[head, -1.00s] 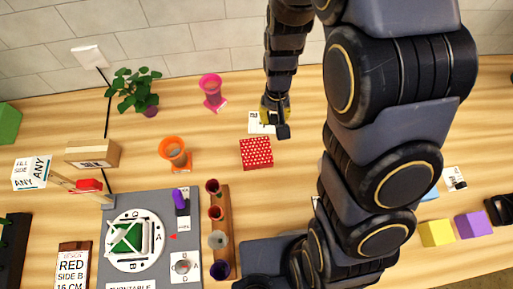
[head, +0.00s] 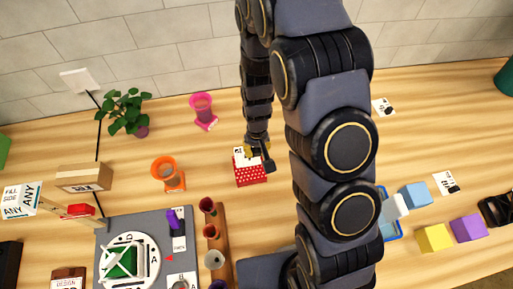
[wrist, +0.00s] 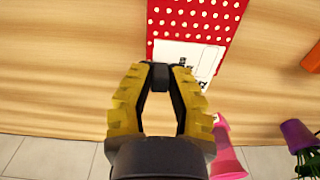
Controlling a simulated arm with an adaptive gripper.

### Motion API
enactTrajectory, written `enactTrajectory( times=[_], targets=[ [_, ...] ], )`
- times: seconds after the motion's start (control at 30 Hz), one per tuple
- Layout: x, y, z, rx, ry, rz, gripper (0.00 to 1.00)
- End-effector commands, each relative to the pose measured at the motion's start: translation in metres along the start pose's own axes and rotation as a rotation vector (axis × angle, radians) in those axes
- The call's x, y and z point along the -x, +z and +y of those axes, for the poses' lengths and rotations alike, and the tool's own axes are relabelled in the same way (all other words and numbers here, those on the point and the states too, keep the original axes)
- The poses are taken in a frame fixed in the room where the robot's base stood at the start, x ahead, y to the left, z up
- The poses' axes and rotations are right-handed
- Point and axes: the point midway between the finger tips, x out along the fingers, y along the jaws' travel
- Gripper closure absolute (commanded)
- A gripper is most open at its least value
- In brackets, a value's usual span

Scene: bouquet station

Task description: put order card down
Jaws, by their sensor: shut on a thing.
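The order card (head: 241,155) is white with dark print, and my gripper (head: 258,148) is shut on its edge. In the wrist view the card (wrist: 190,58) lies just beyond the fingertips of my gripper (wrist: 160,76), over a red mat with white dots (wrist: 195,18). In the head view the card covers the far part of this red dotted mat (head: 250,178). I cannot tell whether the card touches the mat. The yellow-padded fingers hide part of the card's near edge.
An orange vase (head: 168,175) stands left of the mat and a pink vase (head: 203,110) behind it. A wooden rack (head: 222,240) with several small cups and a grey turntable board (head: 178,262) are in front. Coloured blocks (head: 433,237) lie at right. Bare wood surrounds the mat.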

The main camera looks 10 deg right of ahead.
Motion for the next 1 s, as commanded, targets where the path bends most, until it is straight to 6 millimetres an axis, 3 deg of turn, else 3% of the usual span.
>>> enactTrajectory(
  times=[0.17,0.2,0.23,0.67,1.0],
  targets=[
    [-0.003,0.000,0.000,0.000,0.000,0.000,1.00],
    [-0.003,0.000,0.000,0.000,0.000,0.001,0.78],
    [-0.003,0.000,0.000,0.000,0.000,0.001,0.65],
    [0.004,-0.001,0.000,-0.001,0.000,0.003,0.65],
    [0.061,-0.002,0.000,-0.001,0.000,0.009,0.65]
  ],
)
